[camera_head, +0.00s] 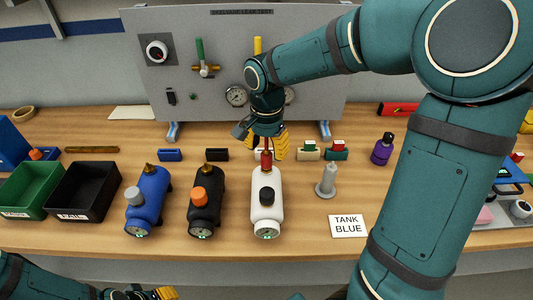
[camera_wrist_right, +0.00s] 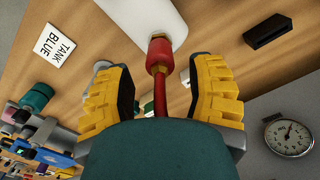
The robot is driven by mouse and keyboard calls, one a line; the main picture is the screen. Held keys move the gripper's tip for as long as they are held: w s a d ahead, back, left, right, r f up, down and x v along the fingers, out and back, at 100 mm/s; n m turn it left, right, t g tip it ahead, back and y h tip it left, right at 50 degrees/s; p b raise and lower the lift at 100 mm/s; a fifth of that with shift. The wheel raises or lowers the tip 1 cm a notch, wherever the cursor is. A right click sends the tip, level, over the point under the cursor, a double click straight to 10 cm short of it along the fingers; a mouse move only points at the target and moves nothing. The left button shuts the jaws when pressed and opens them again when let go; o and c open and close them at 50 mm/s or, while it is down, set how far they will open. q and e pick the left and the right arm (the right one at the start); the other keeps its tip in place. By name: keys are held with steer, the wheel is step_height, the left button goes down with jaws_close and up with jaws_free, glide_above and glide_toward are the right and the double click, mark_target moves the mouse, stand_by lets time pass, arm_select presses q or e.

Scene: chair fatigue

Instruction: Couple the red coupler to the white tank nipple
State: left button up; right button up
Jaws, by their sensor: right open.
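The white tank (camera_head: 266,205) lies on the table with a black cap and a gauge at its front. The red coupler (camera_head: 266,160) sits at the tank's back end, where the nipple is hidden. In the right wrist view the coupler (camera_wrist_right: 158,52) appears in line with and against the white tank (camera_wrist_right: 145,18), with a red hose (camera_wrist_right: 160,98) running back from it. My right gripper (camera_head: 267,148) is open, its yellow fingers on either side of the coupler and hose, with gaps showing.
A black tank (camera_head: 205,208) and a blue tank (camera_head: 146,208) stand to the left. A grey post (camera_head: 327,182) and a "TANK BLUE" card (camera_head: 347,226) are to the right. Green (camera_head: 28,188) and black (camera_head: 85,190) bins are far left. The test panel (camera_head: 215,55) stands behind.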

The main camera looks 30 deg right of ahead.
mark_target(266, 149)
step_height(266, 149, up, 9)
steer(key=shift+r, duration=0.1)
stand_by(0.7)
